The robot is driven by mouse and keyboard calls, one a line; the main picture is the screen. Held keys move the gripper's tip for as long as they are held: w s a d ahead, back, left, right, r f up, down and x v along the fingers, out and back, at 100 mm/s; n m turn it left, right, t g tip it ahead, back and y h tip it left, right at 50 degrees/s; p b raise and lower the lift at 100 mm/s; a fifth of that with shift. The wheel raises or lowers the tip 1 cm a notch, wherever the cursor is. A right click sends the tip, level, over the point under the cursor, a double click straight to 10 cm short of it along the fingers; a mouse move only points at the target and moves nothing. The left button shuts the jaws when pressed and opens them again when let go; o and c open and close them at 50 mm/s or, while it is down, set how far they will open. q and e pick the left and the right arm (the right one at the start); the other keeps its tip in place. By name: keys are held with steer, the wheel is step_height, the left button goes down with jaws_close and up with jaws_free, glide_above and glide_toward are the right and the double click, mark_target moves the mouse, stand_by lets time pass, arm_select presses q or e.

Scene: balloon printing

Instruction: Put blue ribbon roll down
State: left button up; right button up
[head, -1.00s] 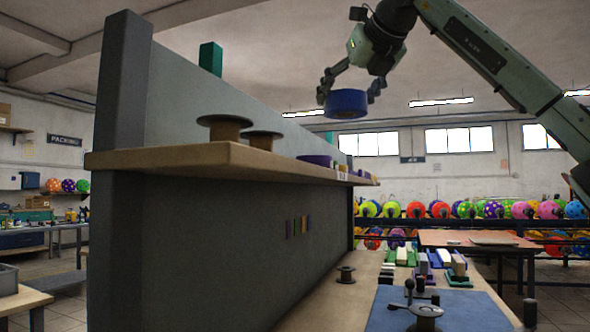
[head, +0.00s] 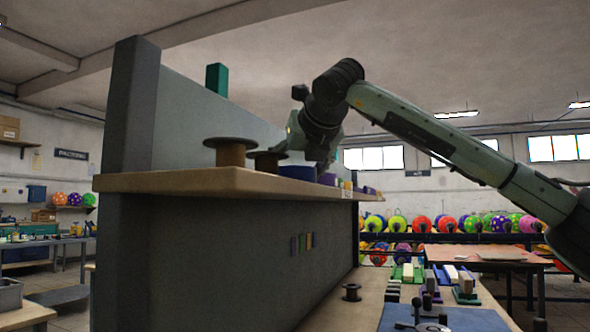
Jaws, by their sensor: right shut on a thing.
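The blue ribbon roll (head: 297,172) is at the wooden shelf (head: 200,182), between the brown spools and the smaller purple rolls. It lies flat and looks level with the shelf top; the shelf edge hides its underside, so contact is not certain. My right gripper (head: 305,160) reaches down over the roll from above and is shut on it. Its fingertips are partly hidden behind the roll and shelf edge. My left gripper is not in view.
Two brown spools (head: 230,152) stand just left of the roll. Purple rolls (head: 327,179) sit close on its right. A grey panel (head: 200,110) rises behind the shelf. Below is a workbench with a blue mat (head: 455,319) and a small black spool (head: 351,292).

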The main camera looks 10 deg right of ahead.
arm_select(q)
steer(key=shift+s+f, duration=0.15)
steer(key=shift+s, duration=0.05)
arm_select(e)
steer(key=o, duration=1.3)
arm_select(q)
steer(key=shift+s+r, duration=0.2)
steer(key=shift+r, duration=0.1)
arm_select(e)
steer(key=shift+s+r, duration=0.1)
steer(key=shift+s, duration=0.1)
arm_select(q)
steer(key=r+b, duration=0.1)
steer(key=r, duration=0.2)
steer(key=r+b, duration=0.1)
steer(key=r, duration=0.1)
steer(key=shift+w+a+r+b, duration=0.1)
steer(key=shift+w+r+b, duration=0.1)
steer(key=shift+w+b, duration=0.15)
arm_select(e)
steer(key=v, duration=1.1)
steer(key=shift+s+r, duration=0.1)
steer(key=shift+s, duration=0.25)
